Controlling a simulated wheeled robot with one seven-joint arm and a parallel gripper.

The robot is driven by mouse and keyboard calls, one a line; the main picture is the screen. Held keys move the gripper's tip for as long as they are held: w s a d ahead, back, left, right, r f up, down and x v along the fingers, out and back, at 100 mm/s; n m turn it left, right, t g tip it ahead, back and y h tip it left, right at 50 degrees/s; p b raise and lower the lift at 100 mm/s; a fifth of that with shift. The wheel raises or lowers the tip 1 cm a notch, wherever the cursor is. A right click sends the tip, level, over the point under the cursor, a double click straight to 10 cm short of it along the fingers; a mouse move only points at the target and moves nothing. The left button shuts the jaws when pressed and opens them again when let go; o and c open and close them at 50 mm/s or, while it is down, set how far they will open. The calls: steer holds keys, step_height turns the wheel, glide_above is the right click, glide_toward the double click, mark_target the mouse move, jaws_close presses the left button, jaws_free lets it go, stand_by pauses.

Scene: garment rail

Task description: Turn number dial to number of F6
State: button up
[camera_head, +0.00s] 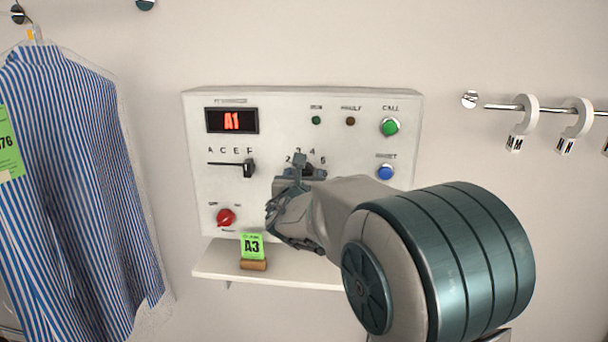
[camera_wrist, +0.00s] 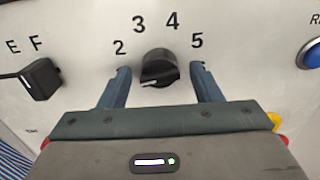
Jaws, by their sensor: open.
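The number dial is a black round knob (camera_wrist: 160,66) on the white control panel (camera_head: 290,105). In the wrist view the numbers 2, 3, 4 and 5 show around it; 1 and 6 are not visible there. A white mark on the knob points to the lower left, below the 2. In the head view my gripper (camera_head: 290,190) covers most of the dial. The red display (camera_head: 231,120) reads A1.
A black letter slider (camera_head: 248,168) stands near F. A green button (camera_head: 389,127), a blue button (camera_head: 385,172) and a red knob (camera_head: 226,217) are on the panel. A green A3 tag (camera_head: 252,246) stands on the shelf below. A striped shirt (camera_head: 75,170) hangs left.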

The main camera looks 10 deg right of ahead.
steer(key=shift+w, duration=0.1)
steer(key=c, duration=1)
steer(key=shift+o, duration=0.4)
